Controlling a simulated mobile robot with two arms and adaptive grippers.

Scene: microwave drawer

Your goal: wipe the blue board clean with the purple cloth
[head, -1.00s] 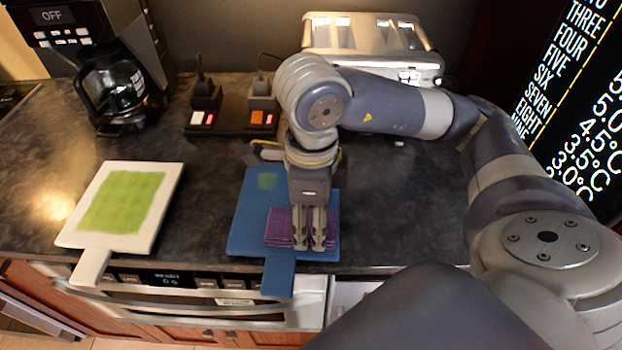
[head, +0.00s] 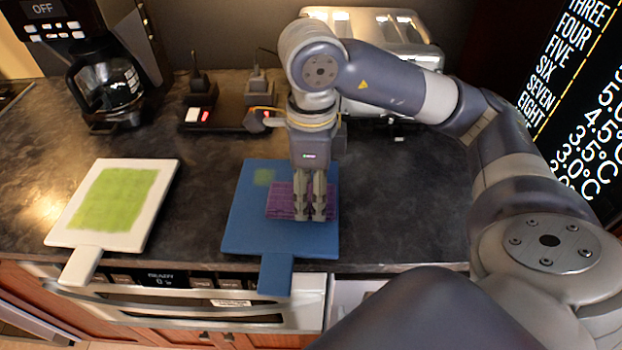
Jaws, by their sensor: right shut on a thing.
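The blue board (head: 246,236) lies on the dark counter with its handle toward the front edge. A faint green patch (head: 264,177) shows at its upper left. The purple cloth (head: 282,200) lies on the right middle part of the board. My right gripper (head: 310,216) points down over the board and is shut on the cloth. The gripper and wrist hide the board's upper right part, so I cannot see whether there is green there. My left gripper is not in view.
A white board (head: 150,190) with a large green patch lies to the left. A coffee maker (head: 105,80) stands at the back left. Two small switch devices (head: 199,112) stand behind the blue board. A silver toaster (head: 385,30) is at the back. The counter right of the board is clear.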

